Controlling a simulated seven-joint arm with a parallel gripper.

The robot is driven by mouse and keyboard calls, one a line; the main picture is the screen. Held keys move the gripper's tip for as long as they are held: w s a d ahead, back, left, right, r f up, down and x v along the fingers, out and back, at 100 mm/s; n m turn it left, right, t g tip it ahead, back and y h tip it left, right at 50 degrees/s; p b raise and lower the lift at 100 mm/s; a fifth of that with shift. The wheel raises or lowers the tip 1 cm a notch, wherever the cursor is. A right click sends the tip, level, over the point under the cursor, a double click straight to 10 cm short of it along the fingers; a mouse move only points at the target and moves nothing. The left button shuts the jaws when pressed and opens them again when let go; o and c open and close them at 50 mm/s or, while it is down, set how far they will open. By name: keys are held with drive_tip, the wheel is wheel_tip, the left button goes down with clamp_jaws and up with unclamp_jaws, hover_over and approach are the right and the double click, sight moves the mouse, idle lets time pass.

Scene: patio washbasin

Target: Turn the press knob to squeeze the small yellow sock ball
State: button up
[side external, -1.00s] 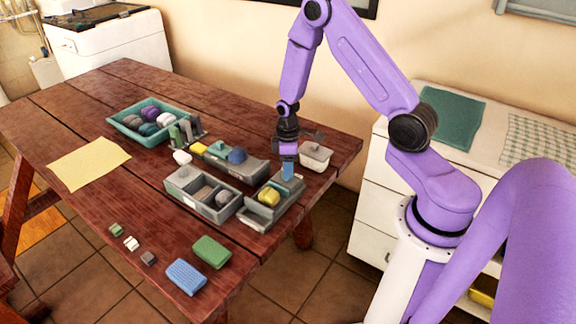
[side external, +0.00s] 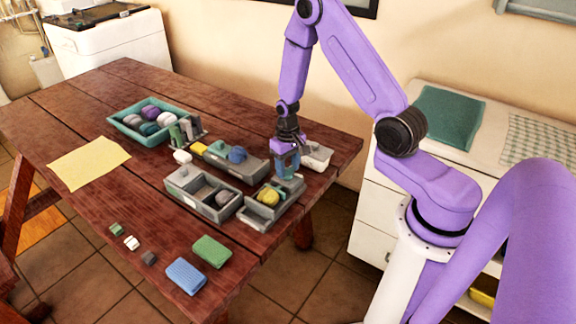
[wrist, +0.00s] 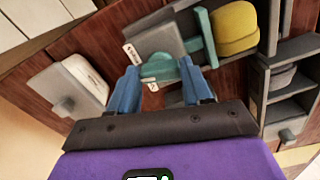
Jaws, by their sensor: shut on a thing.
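The small yellow sock ball (side external: 268,197) sits in the grey press (side external: 258,216) at the table's near right. In the wrist view the yellow ball (wrist: 236,27) lies against a teal press plate (wrist: 207,37); any gap is too small to tell. The teal press knob (wrist: 163,68) is on the plate's outer side. My gripper (wrist: 162,84) has its blue fingers on either side of the knob and is shut on it. In the side view my gripper (side external: 287,168) is at the press's back end, partly hiding it, and the knob is hard to make out.
A grey divided box (side external: 203,195) stands left of the press. Behind are another grey holder (side external: 230,165) with a blue ball and a lidded white box (side external: 317,156) close to my gripper. A teal tray (side external: 150,122) of balls is farther back. The left tabletop is mostly clear.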

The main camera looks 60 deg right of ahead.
sight(287, 169)
drive_tip(key=m, duration=0.4)
drive_tip(key=shift+m, duration=0.3)
drive_tip(key=shift+o, duration=0.2)
drive_tip(key=shift+w+m, duration=0.1)
drive_tip(key=shift+m, duration=2.2)
drive_tip(key=shift+a, duration=0.1)
drive_tip(key=o, duration=1)
wheel_tip(287, 169, up, 18)
drive_tip(key=shift+f, duration=0.25)
